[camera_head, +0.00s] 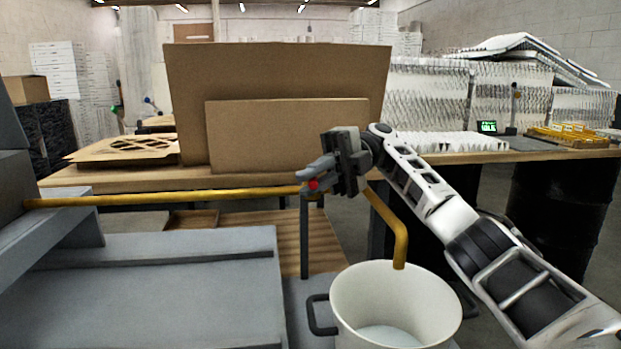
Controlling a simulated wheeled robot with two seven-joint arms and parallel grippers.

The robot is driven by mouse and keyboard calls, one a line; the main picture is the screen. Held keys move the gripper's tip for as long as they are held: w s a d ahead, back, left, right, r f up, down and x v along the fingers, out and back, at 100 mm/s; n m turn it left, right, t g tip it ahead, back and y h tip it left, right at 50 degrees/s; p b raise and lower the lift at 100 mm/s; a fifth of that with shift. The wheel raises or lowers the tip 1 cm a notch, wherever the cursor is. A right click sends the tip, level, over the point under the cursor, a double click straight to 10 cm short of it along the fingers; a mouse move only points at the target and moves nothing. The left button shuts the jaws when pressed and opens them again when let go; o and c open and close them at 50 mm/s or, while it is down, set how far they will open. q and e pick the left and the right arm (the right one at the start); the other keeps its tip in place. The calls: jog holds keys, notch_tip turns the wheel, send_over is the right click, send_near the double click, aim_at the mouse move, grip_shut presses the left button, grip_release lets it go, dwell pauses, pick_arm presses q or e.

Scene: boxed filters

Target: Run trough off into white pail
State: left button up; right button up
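A white pail (396,296) with dark side handles stands upright at bottom centre. Its pale inner floor shows, and I cannot tell if liquid is in it. A yellow pipe (170,198) runs right from a grey body (45,215) at the left, which seems to be the trough; its inside is hidden. The pipe's bent spout (396,232) ends over the pail's far rim, with no stream visible. My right gripper (312,176) is at the pipe's right end, beside a small red part (313,184). The gripper hides much of this joint, and its grip is unclear. My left gripper is not in view.
A long wooden table (130,176) crosses behind, with cardboard sheets (285,125), stacked white filters (425,95) and a yellow rack (572,136). A dark drum (560,205) stands at right. A grey flat surface (150,300) fills the lower left.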

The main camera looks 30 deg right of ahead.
jog(key=o, duration=0.4)
jog(key=shift+d, duration=0.2)
jog(key=shift+a+r, duration=0.1)
jog(key=shift+r, duration=0.05)
